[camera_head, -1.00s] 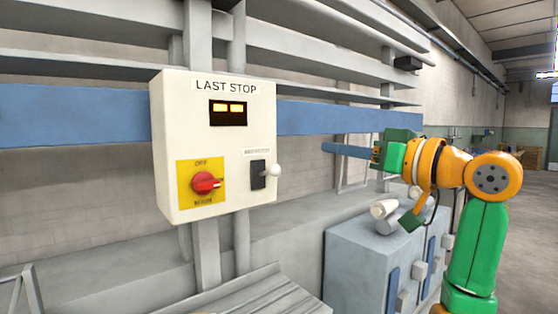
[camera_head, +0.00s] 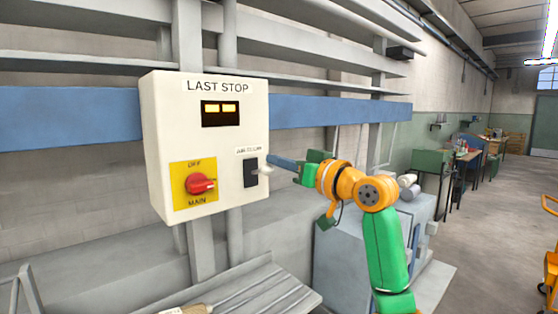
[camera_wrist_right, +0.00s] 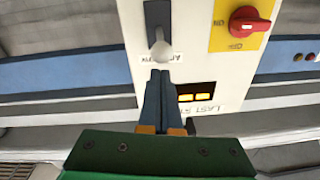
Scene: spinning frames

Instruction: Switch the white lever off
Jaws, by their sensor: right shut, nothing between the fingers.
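The white lever (camera_head: 264,170) sticks out from a dark switch plate (camera_head: 250,173) at the lower right of the cream "LAST STOP" box. In the right wrist view, which is upside down, its round white knob (camera_wrist_right: 162,50) is in front of the dark plate. My right gripper (camera_head: 270,160) is shut and empty, with its blue fingers pointing at the lever. In the right wrist view its fingertips (camera_wrist_right: 158,72) are just by the knob; I cannot tell whether they touch. My left gripper is not in view.
A red rotary switch (camera_head: 200,184) on a yellow plate sits left of the lever. A lit display (camera_head: 220,113) is above. A grey cabinet (camera_head: 340,250) stands behind my right arm. A sloped grey ledge (camera_head: 260,290) lies below the box.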

